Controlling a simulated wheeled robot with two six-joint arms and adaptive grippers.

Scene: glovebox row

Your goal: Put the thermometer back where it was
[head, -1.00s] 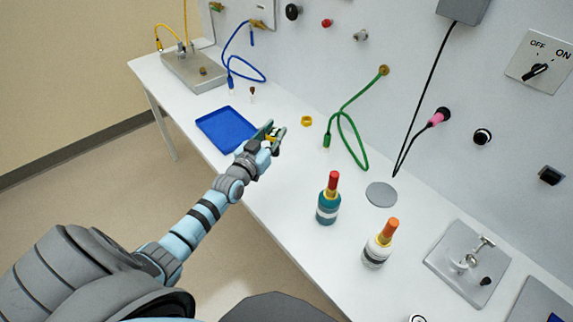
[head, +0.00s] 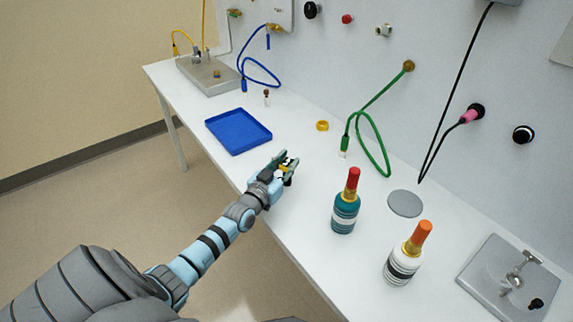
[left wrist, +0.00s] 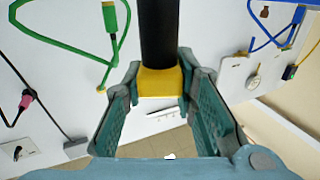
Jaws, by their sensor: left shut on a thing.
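My left gripper (head: 288,163) is shut on a black rod with a yellow collar. In the left wrist view the yellow collar (left wrist: 160,82) sits between the two green fingers, and the black shaft (left wrist: 159,30) extends toward the top of the picture. In the head view the rod is small and mostly hidden by the fingers. It is probably the thermometer; no marking or scale is legible. The gripper is by the table's front edge, to the right of the blue tray (head: 238,112). My right gripper is not in view.
A yellow ring (head: 322,126) lies behind the gripper. A teal bottle (head: 345,212) and a white bottle (head: 402,266) stand to the right. A grey disc (head: 405,203) and green cable (head: 376,130) lie further back. A small vial (head: 267,97) stands behind the tray.

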